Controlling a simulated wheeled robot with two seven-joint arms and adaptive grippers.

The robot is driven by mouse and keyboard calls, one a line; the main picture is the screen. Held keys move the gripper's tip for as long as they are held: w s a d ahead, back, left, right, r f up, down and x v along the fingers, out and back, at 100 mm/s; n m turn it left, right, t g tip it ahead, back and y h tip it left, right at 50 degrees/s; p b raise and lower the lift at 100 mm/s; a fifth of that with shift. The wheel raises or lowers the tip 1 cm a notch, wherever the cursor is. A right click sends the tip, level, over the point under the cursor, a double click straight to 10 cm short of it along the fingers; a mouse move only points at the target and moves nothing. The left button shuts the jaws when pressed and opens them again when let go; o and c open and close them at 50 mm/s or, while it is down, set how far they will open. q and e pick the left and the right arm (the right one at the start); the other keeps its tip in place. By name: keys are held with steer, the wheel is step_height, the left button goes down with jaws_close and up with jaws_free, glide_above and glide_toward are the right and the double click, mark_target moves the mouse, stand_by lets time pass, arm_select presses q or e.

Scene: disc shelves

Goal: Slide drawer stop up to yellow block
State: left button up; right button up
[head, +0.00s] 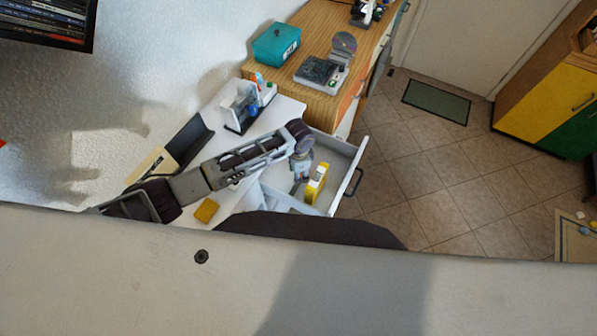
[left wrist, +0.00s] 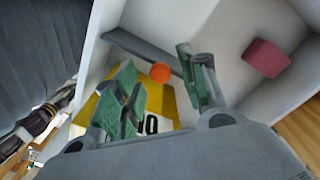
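The yellow block (head: 317,184) stands inside the open drawer (head: 346,148) in the head view. In the left wrist view the yellow block (left wrist: 168,103) shows dark marks and is partly hidden behind my fingers. A grey bar (left wrist: 132,47) crosses the drawer beside it; this looks like the drawer stop. An orange knob (left wrist: 160,72) shows between bar and block; I cannot tell what it is fixed to. My left gripper (head: 297,184) points down into the drawer beside the block. Its green-padded fingers (left wrist: 157,58) are apart with nothing clearly gripped. My right gripper is not in view.
The drawer's walls surround the gripper. A yellow sponge-like piece (head: 206,210) lies on the white desktop. A teal box (head: 276,43) and a device (head: 321,72) stand on the wooden cabinet.

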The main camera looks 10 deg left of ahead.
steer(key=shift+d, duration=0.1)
arm_select(q)
step_height(320, 180, up, 12)
stand_by(0.9)
